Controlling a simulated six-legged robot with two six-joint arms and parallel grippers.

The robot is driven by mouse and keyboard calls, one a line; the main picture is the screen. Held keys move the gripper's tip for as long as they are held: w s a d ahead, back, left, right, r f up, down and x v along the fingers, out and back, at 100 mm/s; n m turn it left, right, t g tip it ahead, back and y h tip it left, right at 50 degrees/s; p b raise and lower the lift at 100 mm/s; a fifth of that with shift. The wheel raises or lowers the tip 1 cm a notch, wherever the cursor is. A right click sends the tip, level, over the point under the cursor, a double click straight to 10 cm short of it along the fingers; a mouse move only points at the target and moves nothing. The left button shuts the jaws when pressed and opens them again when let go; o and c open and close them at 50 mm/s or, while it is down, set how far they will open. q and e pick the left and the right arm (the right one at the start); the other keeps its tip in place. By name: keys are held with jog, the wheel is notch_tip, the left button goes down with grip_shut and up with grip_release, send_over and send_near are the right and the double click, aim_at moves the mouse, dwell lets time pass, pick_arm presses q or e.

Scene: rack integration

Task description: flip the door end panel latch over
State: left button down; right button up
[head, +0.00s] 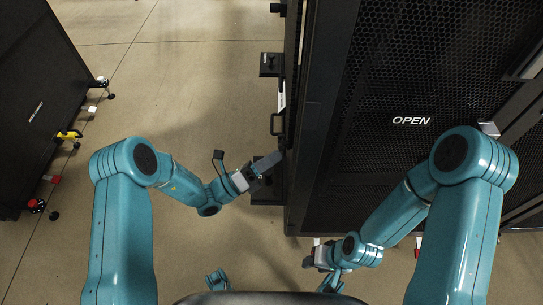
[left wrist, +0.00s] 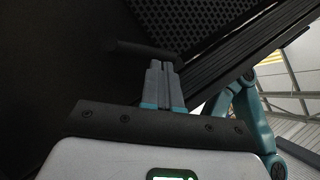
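The black rack door (head: 410,120) carries the word OPEN and stands at the right in the head view. My left gripper (head: 268,162) is at the door's left edge, beside a dark bracket (head: 266,190). In the left wrist view its two grey fingers (left wrist: 163,68) lie side by side, shut, with nothing visible between them. A dark bar (left wrist: 140,48), which looks like the latch, lies just beyond the fingertips; I cannot tell whether they touch it. My right gripper (head: 318,256) is low near the door's bottom edge, partly hidden by its arm; its fingers are unclear.
A black looped handle (head: 277,124) and another bracket (head: 270,64) stick out from the door's left edge. A dark cabinet (head: 35,100) on castors stands at the far left. The floor (head: 180,90) between is clear.

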pick_arm(q)
jog(key=w+r+n+y+p, duration=0.1)
jog(key=n+p, duration=0.1)
jog(key=p, duration=0.1)
jog(key=w+r+n+y+p, duration=0.1)
jog(key=n+y+p, duration=0.1)
jog(key=n+p, duration=0.1)
jog(key=w+r+n+y+p, duration=0.1)
jog(key=r+n+p, duration=0.1)
jog(key=n+p, duration=0.1)
jog(key=shift+t+y+p, duration=0.3)
jog(key=shift+y+p, duration=0.1)
jog(key=shift+p, duration=0.15)
jog(key=shift+w, duration=0.15)
jog(key=shift+a, duration=0.1)
